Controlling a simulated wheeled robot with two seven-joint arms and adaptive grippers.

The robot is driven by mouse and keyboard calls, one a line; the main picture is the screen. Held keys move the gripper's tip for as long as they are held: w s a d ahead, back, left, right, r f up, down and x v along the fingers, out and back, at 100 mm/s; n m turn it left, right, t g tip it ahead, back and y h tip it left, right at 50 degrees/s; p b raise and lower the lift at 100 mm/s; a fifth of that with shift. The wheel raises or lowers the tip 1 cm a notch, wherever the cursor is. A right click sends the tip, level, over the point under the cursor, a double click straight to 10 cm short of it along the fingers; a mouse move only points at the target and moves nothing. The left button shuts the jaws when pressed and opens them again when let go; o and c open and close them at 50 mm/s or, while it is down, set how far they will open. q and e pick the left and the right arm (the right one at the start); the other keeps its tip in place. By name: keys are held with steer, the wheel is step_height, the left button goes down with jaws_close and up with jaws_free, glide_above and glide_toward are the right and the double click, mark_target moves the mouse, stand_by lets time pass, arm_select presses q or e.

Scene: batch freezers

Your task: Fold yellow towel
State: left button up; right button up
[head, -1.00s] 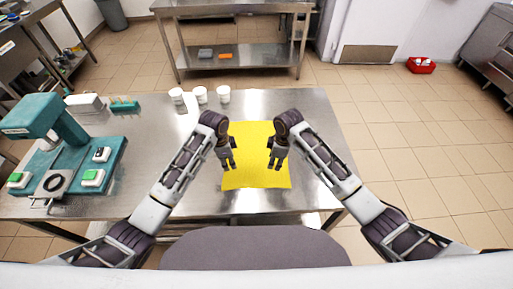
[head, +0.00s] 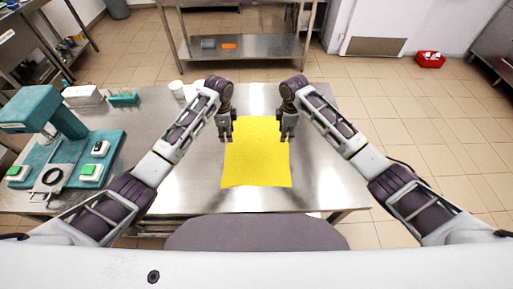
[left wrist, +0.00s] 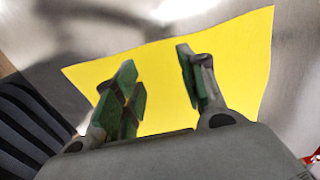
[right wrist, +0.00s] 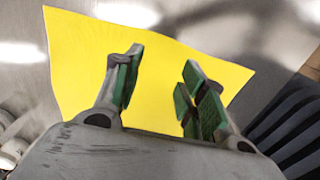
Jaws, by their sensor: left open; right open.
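The yellow towel (head: 257,160) lies flat and spread out on the steel table in the head view. It also fills the middle of the left wrist view (left wrist: 225,60) and of the right wrist view (right wrist: 85,60). My left gripper (head: 226,139) is open and empty above the towel's far left part, near its left edge. My right gripper (head: 287,139) is open and empty above the far right part, near the right edge. The green finger pads show apart in both wrist views (left wrist: 160,85) (right wrist: 160,90). Whether any fingertip touches the cloth is unclear.
A teal machine (head: 55,140) stands on the left of the steel table (head: 320,185). A teal rack (head: 123,97), a white box (head: 82,95) and a white cup (head: 177,89) stand along its back left. The table is bare on both sides of the towel.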

mark_target(229, 148)
arm_select(q)
steer(key=shift+f, duration=0.1)
arm_select(e)
steer(key=shift+f, duration=0.1)
arm_select(q)
steer(key=shift+f, duration=3.95)
arm_select(e)
steer(key=shift+f, duration=3.95)
arm_select(q)
steer(key=shift+f, duration=0.2)
arm_select(e)
steer(key=shift+f, duration=0.2)
arm_select(q)
steer(key=c, duration=0.5)
arm_select(e)
steer(key=c, duration=0.5)
arm_select(q)
steer(key=shift+f, duration=0.1)
jaws_close()
arm_select(e)
steer(key=shift+f, duration=0.1)
jaws_close()
arm_select(q)
steer(key=shift+s, duration=0.1)
arm_select(e)
steer(key=shift+s, duration=0.1)
arm_select(q)
steer(key=shift+r, duration=0.2)
arm_select(e)
steer(key=shift+r, duration=0.25)
